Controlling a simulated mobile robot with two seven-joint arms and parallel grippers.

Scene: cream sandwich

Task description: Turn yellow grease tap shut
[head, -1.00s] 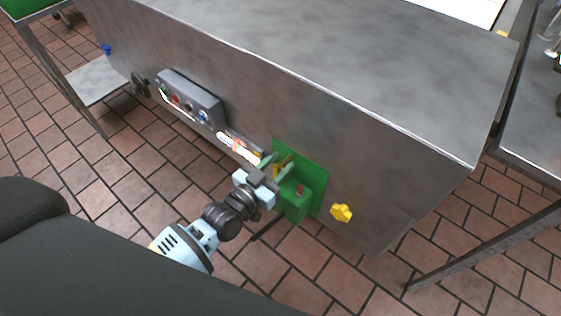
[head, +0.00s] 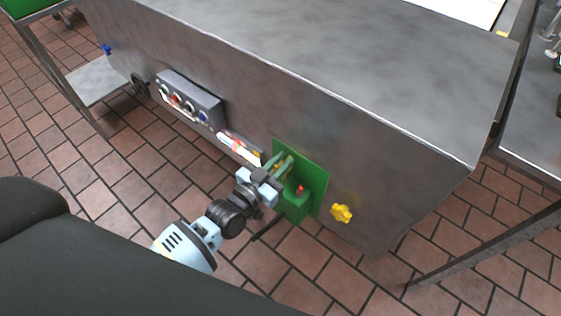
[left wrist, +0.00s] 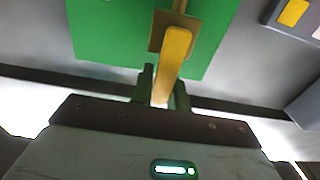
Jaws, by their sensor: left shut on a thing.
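A yellow tap lever (left wrist: 172,62) stands out from a green panel (left wrist: 100,30) in the left wrist view. My left gripper (head: 284,167) is at that panel (head: 312,165) on the front of the steel cabinet. Its two fingers (left wrist: 164,84) are shut on the yellow lever, one on each side. In the head view the fingers mostly hide the lever. A separate yellow star-shaped knob (head: 341,213) is on the cabinet front, right of the panel, and nothing touches it. My right gripper is not in view.
A green box (head: 294,206) with a red button (head: 300,189) sticks out just below the fingers. A grey control box (head: 190,97), a red-and-white bar (head: 238,146) and a dark handwheel (head: 139,85) are farther left. Tiled floor (head: 310,262) is open in front.

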